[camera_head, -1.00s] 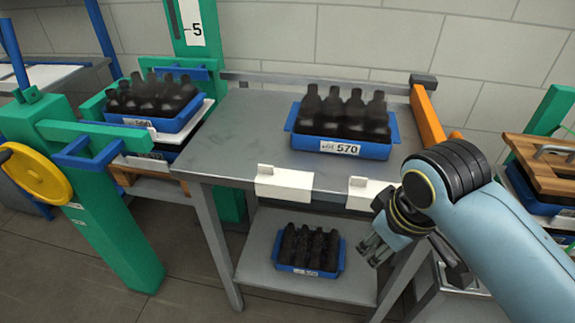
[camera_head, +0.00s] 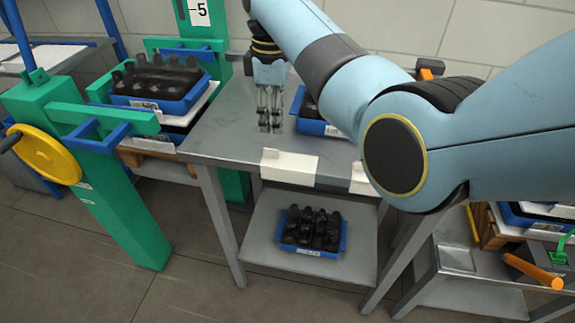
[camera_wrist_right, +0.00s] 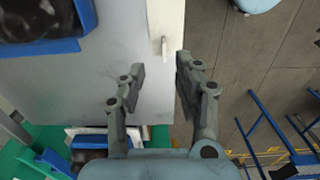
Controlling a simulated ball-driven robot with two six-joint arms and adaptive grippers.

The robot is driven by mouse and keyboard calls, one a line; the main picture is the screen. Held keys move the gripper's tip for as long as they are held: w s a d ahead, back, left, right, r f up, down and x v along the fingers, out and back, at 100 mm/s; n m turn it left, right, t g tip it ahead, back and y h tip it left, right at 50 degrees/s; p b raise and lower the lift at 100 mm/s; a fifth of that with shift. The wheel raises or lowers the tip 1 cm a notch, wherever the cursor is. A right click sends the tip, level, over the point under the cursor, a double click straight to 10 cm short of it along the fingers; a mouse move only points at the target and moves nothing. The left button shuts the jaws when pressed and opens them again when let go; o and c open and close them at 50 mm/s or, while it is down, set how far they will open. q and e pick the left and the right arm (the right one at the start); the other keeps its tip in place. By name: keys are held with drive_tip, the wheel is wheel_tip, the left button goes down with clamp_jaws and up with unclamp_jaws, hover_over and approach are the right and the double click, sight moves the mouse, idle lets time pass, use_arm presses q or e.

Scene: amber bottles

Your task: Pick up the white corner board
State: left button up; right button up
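A white corner board (camera_head: 290,167) sits on the front edge of the grey table, with a small tab at its left end. A second white board (camera_head: 362,178) on the same edge is mostly hidden by my right arm. My right gripper (camera_head: 270,126) points down above the table, just behind the left end of the first board. In the right wrist view, the right gripper (camera_wrist_right: 160,70) is open and empty. There a white board (camera_wrist_right: 165,20) runs along the table edge, with its tab near the gap between the fingertips. My left gripper is not in view.
A blue crate of dark bottles (camera_head: 318,127) stands on the table, partly behind my arm. Another blue crate (camera_head: 313,252) is on the lower shelf. A green post with a yellow wheel (camera_head: 45,153) and more crates (camera_head: 158,108) stand left.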

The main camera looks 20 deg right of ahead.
sight(275, 150)
wheel_tip(275, 150, down, 2)
drive_tip(key=shift+f, duration=0.25)
drive_tip(key=f, duration=0.5)
drive_tip(key=shift+s+a+f, duration=0.15)
drive_tip(key=shift+s+f, duration=0.1)
drive_tip(key=shift+f, duration=0.05)
clamp_jaws()
